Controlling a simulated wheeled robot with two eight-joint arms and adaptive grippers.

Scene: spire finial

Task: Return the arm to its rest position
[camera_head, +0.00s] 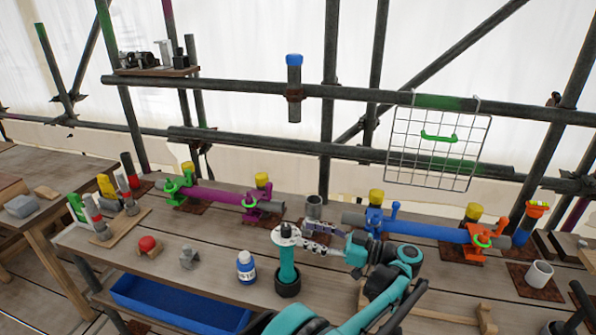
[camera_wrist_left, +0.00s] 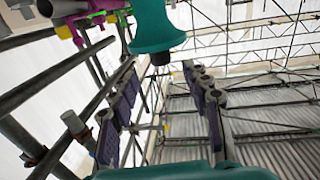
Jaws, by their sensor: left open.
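My left gripper (camera_head: 306,243) is over the middle of the workbench (camera_head: 215,278), at the end of my teal and black arm. It is open. In the left wrist view its two fingers with purple pads (camera_wrist_left: 160,75) stand apart. A teal post (camera_head: 287,268) with a pale top and a dark ring at its foot is close to the fingertips. A flared teal piece with a dark tip (camera_wrist_left: 157,30) shows near the fingertips in the left wrist view. I cannot tell whether it touches them. My right gripper is not in view.
A blue pipe (camera_head: 425,229) and a purple pipe (camera_head: 215,197) lie in clamps behind the gripper. A blue-and-white bottle (camera_head: 246,268) stands left of it, above a blue bin (camera_head: 180,303). A wire rack (camera_head: 438,148) hangs at the back. A cup (camera_head: 540,274) stands at right.

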